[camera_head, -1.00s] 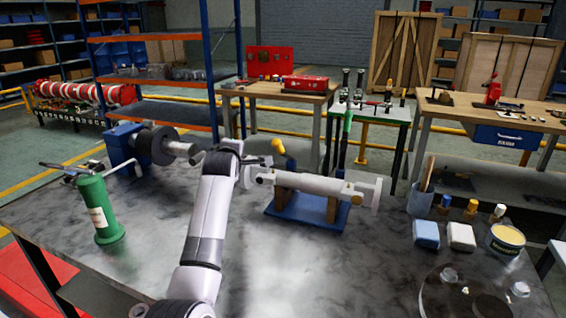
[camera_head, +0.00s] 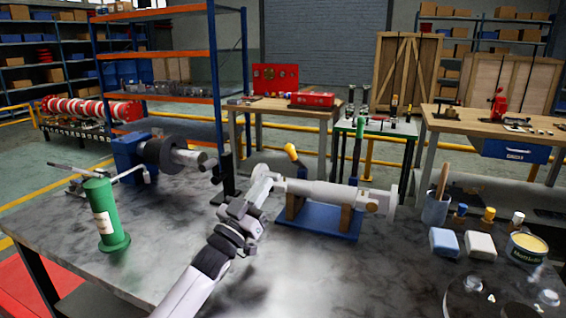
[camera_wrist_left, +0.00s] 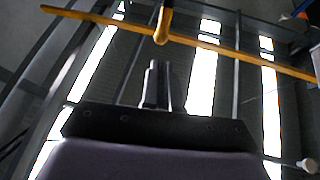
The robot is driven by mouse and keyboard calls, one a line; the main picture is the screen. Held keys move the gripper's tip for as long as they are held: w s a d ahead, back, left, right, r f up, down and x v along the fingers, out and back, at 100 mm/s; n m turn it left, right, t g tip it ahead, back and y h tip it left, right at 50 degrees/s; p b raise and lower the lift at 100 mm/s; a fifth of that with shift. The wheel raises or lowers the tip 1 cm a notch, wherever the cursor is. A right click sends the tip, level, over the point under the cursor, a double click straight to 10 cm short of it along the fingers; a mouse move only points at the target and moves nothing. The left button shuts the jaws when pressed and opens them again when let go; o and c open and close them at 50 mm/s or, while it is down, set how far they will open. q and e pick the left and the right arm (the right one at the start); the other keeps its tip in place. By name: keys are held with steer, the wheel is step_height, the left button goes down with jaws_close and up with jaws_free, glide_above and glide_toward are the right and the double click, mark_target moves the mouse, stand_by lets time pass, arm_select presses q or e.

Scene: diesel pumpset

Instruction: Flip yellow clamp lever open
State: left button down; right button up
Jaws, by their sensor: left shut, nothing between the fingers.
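The yellow clamp lever (camera_head: 291,152) stands up, tilted to the left, near the left end of a grey cylinder (camera_head: 325,193). The cylinder lies on wooden blocks on a blue base (camera_head: 322,222). My right gripper is not in view.
A green cylinder (camera_head: 103,215) and a blue machine with a dark round part (camera_head: 160,153) stand at the left. A blue cup (camera_head: 436,208), small bottles, blocks and a tin (camera_head: 526,247) stand at the right. The front middle of the dark table is bare.

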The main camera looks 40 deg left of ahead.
mark_target(287, 151)
arm_select(q)
steer(key=b+x, duration=0.1)
steer(key=x, duration=0.7)
steer(key=shift+w+r, duration=0.1)
steer(key=shift+w, duration=0.15)
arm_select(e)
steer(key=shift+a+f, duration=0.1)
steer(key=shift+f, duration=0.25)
arm_select(q)
steer(key=shift+r, duration=0.1)
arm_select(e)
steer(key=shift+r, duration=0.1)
